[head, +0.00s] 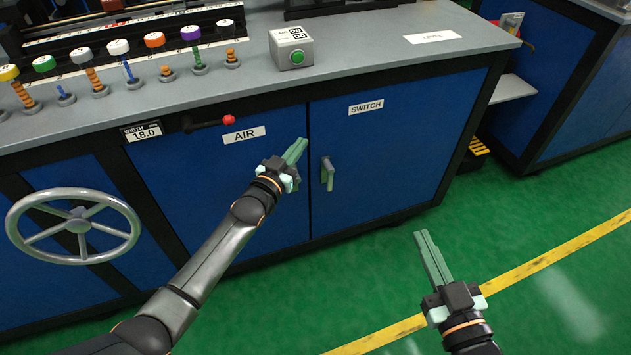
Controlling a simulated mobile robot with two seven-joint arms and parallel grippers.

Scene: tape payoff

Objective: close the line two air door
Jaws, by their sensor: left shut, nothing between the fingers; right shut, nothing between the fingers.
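The blue door labelled AIR (220,185) is in the front of the grey-topped cabinet, left of centre in the head view. It looks flush with the cabinet front, with no clear gap along its edges. My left gripper (295,151) is shut and empty in front of the door's upper right part. It hides part of the door's right edge, and any handle there is mostly covered. I cannot tell whether it touches the door. My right gripper (428,245) is shut and empty over the green floor, to the right and apart from the cabinet.
The blue SWITCH door (395,150) with its grey handle (327,173) adjoins on the right and looks shut. A red-knobbed lever (229,120) and a handwheel (75,226) stick out at the left. A button box (291,46) stands on the countertop. Green floor is clear at the right.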

